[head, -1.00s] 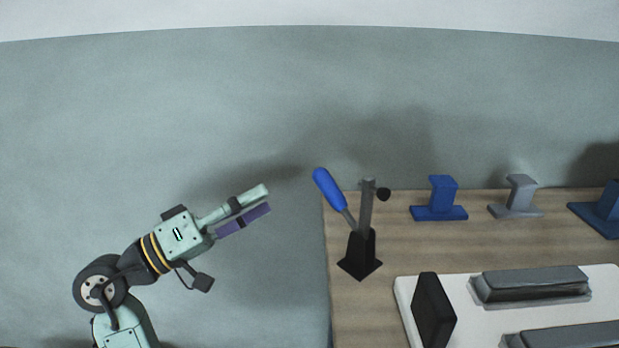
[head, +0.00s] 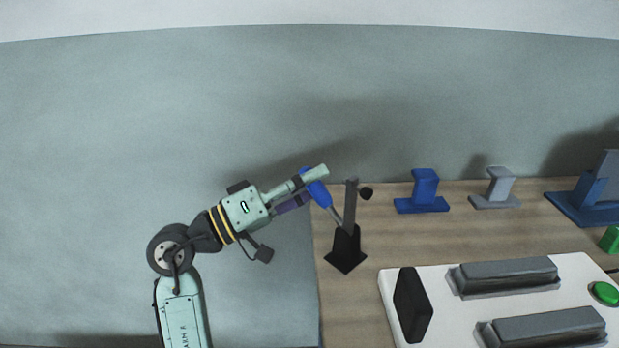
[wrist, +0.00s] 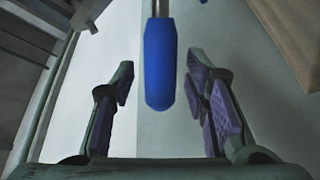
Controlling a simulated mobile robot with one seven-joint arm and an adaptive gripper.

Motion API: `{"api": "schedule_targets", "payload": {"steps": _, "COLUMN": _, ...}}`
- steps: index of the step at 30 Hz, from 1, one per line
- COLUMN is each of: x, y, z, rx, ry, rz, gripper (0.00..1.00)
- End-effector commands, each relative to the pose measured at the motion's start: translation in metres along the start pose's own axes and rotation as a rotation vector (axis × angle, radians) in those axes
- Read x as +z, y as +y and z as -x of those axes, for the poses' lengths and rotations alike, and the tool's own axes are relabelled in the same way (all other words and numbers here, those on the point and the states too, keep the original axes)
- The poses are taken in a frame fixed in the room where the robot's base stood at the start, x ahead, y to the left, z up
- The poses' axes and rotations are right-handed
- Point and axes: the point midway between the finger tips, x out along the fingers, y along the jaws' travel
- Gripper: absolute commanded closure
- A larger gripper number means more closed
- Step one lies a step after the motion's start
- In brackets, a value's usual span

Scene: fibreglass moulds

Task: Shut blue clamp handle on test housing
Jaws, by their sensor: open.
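The clamp stands at the table's left edge in the head view, with a black base (head: 346,250) and a grey upright bar. Its blue handle (head: 319,193) leans up and to the left, raised. My gripper (head: 308,187) is at the handle, partly overlapping it in the head view. In the wrist view the blue handle (wrist: 160,66) hangs in from the top, between the two open fingers (wrist: 163,105), with a gap on each side. The fingers do not touch it there. The metal rod shows above the blue grip.
A white panel (head: 390,283) with grey blocks, a black block (head: 412,305) and a green button (head: 604,292) lies to the right. A blue stand (head: 424,192), a grey stand (head: 496,188) and a larger blue piece (head: 583,208) stand along the back. Left of the table is open.

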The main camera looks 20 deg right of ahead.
Motion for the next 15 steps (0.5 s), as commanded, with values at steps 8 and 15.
{"api": "schedule_targets", "payload": {"steps": 8, "x": 0.0001, "y": -0.0002, "z": 0.0, "rx": 0.0, "ry": 0.0, "rz": -0.001, "gripper": 0.63}}
{"api": "schedule_targets", "payload": {"steps": 15, "x": 0.0001, "y": -0.0002, "z": 0.0001, "rx": 0.0, "ry": 0.0, "rz": -0.001, "gripper": 0.79}}
